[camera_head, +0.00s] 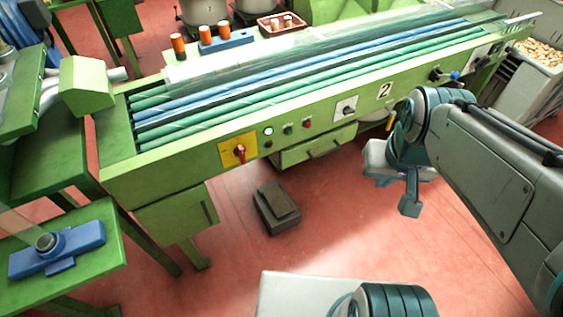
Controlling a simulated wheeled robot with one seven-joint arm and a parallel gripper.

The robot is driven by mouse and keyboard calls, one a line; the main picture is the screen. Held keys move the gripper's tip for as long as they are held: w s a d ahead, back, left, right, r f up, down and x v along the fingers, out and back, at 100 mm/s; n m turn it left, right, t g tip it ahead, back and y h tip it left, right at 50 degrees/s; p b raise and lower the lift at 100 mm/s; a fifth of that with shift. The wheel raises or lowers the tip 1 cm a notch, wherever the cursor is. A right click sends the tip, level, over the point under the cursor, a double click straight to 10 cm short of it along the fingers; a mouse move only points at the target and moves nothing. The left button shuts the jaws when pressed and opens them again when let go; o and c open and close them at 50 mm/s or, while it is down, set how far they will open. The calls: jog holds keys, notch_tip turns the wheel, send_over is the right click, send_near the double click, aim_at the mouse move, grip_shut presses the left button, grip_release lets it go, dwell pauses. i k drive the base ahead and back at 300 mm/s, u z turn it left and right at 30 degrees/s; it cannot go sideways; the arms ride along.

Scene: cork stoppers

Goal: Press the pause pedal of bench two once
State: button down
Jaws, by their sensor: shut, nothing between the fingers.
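A dark brown foot pedal (277,207) lies on the red floor in front of the green bench (330,130), which bears a "2" plate (385,90). My gripper (409,206) hangs from my arm at the right, to the right of the pedal and apart from it. Its fingers point down and are shut with nothing between them. The pedal is fully in view with nothing on it. The bench front has a yellow plate with a red switch (239,151), a lit green lamp (268,131) and small buttons.
A green drawer box (312,146) hangs under the bench behind the pedal. A green side table (115,250) with a blue fixture (57,248) stands at the left. A crate of corks (540,55) is at the far right. The floor around the pedal is clear.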

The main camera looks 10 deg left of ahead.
aim_at(278, 202)
jog(key=z, duration=2.25)
jog(key=k, duration=1.3)
jog(key=u, duration=1.7)
jog(key=i, duration=0.5)
jog(key=z, duration=0.05)
